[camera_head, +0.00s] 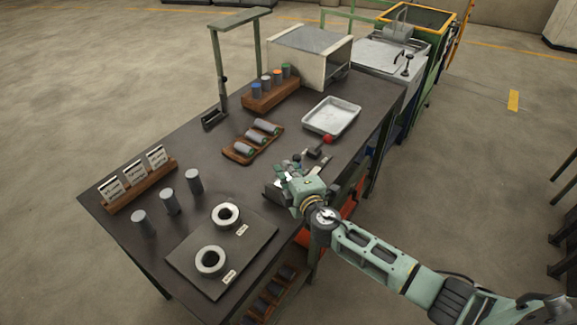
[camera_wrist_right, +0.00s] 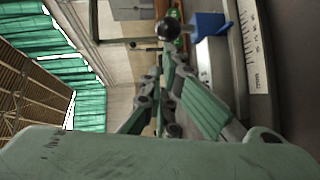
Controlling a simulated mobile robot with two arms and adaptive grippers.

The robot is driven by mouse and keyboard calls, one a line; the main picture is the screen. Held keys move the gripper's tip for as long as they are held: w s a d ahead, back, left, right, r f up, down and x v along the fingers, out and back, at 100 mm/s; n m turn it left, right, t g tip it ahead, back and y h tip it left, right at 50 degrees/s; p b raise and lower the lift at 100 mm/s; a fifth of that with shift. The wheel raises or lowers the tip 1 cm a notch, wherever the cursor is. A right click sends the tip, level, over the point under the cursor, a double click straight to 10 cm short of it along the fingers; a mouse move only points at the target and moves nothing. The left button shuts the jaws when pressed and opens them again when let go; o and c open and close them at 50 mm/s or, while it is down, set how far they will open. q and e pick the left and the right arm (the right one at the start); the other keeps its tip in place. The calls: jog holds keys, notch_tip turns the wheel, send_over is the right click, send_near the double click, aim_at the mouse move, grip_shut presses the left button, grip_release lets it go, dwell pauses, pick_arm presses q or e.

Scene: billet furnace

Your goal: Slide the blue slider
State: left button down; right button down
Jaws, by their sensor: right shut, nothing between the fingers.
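The blue slider (camera_wrist_right: 207,25) shows at the top of the right wrist view, beside a pale strip with scale marks (camera_wrist_right: 254,45). A round black knob (camera_wrist_right: 168,28) stands just left of the slider and appears joined to it. My right gripper (camera_wrist_right: 166,62) is shut and empty, with its fingertips close to the knob; I cannot tell whether they touch. In the head view my right gripper (camera_head: 286,171) is low over the right side of the dark table, and it hides the slider there. My left gripper is not in view.
On the dark table (camera_head: 215,160), a red-knobbed lever (camera_head: 327,139) and a metal tray (camera_head: 331,116) lie beyond my gripper. A wooden tray of cylinders (camera_head: 240,150) and a plate with two rings (camera_head: 185,262) are to the left. A post frame (camera_head: 216,65) stands behind.

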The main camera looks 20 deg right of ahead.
jog(key=shift+w+d, duration=0.2)
jog(key=shift+w+d+f+b, duration=0.15)
jog(key=shift+w+d+b, duration=0.3)
jog(key=shift+d+b, duration=0.1)
jog(key=shift+w+d, duration=0.15)
jog(key=shift+d, duration=0.1)
jog(key=shift+r, duration=0.2)
